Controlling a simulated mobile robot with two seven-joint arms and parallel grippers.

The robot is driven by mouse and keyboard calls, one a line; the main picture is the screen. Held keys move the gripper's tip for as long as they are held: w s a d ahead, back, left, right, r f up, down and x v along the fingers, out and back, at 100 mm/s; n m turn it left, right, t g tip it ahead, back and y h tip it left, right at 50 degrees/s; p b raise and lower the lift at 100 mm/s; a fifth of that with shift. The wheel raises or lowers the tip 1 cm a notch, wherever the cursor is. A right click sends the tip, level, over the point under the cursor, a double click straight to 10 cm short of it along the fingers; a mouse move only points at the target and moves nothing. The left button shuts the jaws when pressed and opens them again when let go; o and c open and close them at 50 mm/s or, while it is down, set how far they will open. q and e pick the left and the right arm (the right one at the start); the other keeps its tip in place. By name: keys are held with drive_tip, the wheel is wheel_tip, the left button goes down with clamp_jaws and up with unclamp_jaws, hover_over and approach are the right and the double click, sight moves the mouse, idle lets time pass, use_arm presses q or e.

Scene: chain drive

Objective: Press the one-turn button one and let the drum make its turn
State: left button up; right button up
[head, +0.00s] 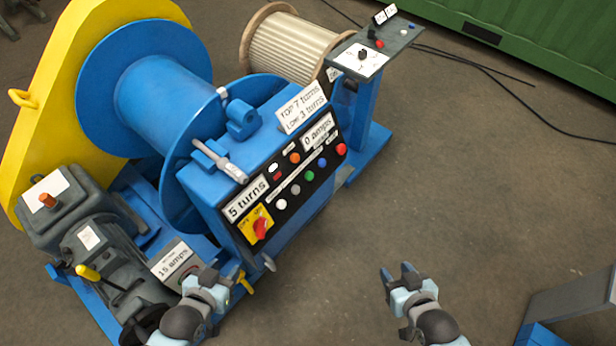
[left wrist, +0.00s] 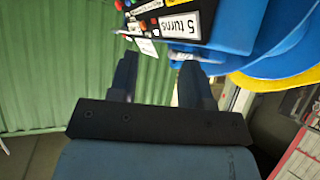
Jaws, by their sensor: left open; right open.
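The blue control box has a black panel (head: 266,188) with a row of white (head: 282,205), grey (head: 296,189), green (head: 310,176) and blue buttons and a red one (head: 341,149). Their small labels are unreadable, so I cannot tell which is the one-turn button. A display reads "5 turns" (head: 247,198), another "0 amps" (head: 318,132). The blue drum (head: 160,85) stands behind the box. My left gripper (head: 207,277) is open and empty, below and left of the panel; its fingers show in the left wrist view (left wrist: 160,85). My right gripper (head: 398,273) is open over bare floor.
A red rotary switch (head: 261,226) sits on a yellow plate at the panel's lower end. A motor (head: 100,235) and a "15 amps" label (head: 170,259) lie left of my left gripper. A second pedestal (head: 362,58) stands at the back. The floor (head: 460,190) to the right is clear.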

idle(0.4)
use_arm(q)
clamp_jaws()
idle(1.6)
